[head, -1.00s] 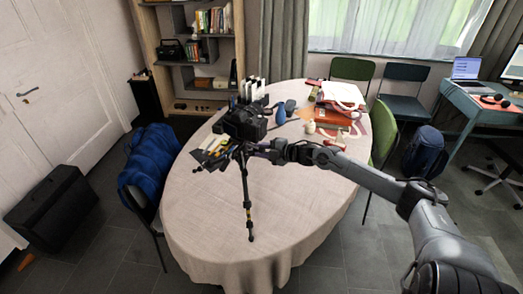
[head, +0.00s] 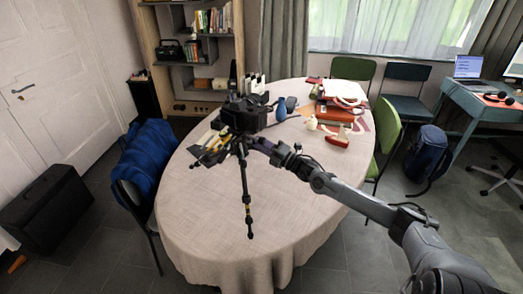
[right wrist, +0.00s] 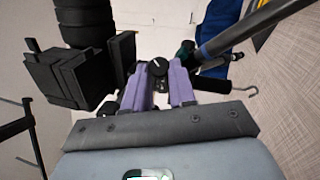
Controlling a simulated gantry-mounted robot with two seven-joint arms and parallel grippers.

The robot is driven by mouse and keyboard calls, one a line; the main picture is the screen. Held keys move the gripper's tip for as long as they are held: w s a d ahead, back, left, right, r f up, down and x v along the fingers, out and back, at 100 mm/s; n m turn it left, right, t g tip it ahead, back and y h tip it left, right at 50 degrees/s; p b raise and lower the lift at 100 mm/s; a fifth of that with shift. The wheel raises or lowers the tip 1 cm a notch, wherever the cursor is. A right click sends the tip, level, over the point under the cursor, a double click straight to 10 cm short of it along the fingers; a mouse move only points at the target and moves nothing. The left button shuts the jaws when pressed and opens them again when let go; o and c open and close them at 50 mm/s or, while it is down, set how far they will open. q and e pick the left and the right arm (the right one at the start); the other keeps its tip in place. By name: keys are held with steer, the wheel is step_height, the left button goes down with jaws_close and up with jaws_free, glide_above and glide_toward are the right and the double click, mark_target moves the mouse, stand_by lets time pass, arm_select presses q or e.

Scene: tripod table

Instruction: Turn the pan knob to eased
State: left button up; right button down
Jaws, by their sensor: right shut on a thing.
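A black camera (head: 240,116) sits on top of a tripod (head: 247,195) that stands on the round table. My right gripper (head: 250,143) reaches in from the right, just below the camera, at the tripod head. In the right wrist view its two purple fingers close around a small dark round knob (right wrist: 157,68) with a white mark on its face. The knob's sides are hidden by the fingers, and I see no label to read its setting by. My left gripper is out of view.
The table (head: 190,225) has a pale cloth. A blue object (head: 286,108), red-covered books (head: 334,113) and other small items lie toward its back right. A chair with a blue jacket (head: 147,160) is at the left.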

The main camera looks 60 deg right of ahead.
steer(key=shift+n, duration=0.3)
steer(key=c, duration=0.9)
jaws_free()
steer(key=shift+p+v, duration=1.35)
steer(key=shift+v, duration=4.1)
